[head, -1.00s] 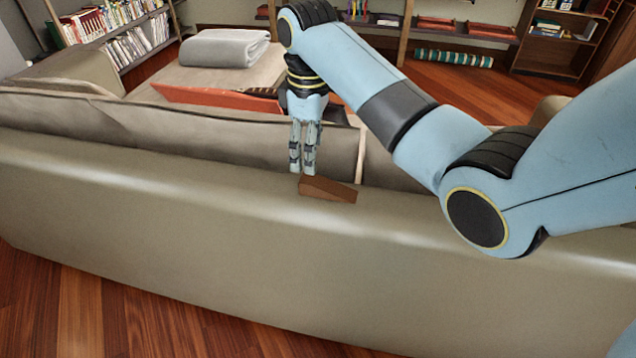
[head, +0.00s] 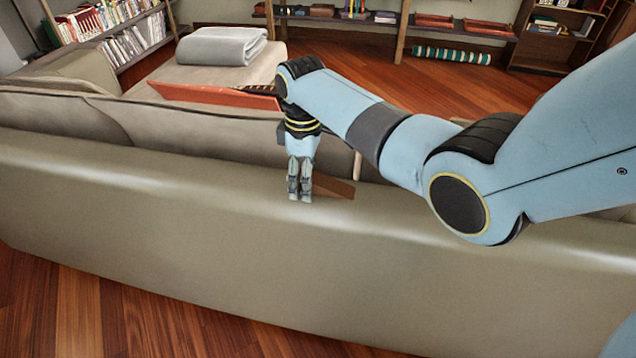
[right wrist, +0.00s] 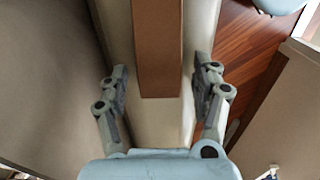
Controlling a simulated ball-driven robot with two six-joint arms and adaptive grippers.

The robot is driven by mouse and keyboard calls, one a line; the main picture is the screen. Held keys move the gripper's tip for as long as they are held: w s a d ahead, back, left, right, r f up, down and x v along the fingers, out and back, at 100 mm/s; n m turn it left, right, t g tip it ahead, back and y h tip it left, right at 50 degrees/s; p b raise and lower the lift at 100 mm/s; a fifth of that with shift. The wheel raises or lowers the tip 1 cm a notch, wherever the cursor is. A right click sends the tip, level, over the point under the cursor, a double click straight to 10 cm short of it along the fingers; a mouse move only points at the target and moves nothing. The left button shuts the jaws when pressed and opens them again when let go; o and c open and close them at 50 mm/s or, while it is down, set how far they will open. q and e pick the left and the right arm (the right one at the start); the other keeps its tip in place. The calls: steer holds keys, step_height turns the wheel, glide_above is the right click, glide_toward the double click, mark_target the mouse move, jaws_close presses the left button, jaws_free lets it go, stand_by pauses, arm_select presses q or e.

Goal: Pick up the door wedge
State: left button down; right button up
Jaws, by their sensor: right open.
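The door wedge (head: 335,187) is a brown wooden block lying on top of the sofa's backrest (head: 200,180). In the head view my right gripper (head: 300,197) points down at the wedge's left end and hides part of it. In the right wrist view the wedge (right wrist: 158,50) runs from the top edge down to the middle. The two fingers of my right gripper (right wrist: 165,90) are spread to either side of its near end, with a gap on both sides. The gripper is open and empty. My left gripper is not in view.
The beige sofa's back crosses the whole head view. Behind it lie a folded grey blanket (head: 222,46) and a flat orange-red item (head: 215,96). Bookshelves (head: 115,35) stand at the far walls. Wooden floor (head: 100,320) is clear in front.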

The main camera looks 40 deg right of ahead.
jaws_close()
stand_by(0.4)
steer(key=shift+r, duration=0.15)
step_height(320, 180, up, 4)
steer(key=shift+r, duration=0.15)
steer(key=s+d+r+p, duration=0.1)
steer(key=s+d+r, duration=0.5)
steer(key=s, duration=0.3)
steer(key=shift+d+r, duration=0.25)
steer(key=shift+d, duration=0.4)
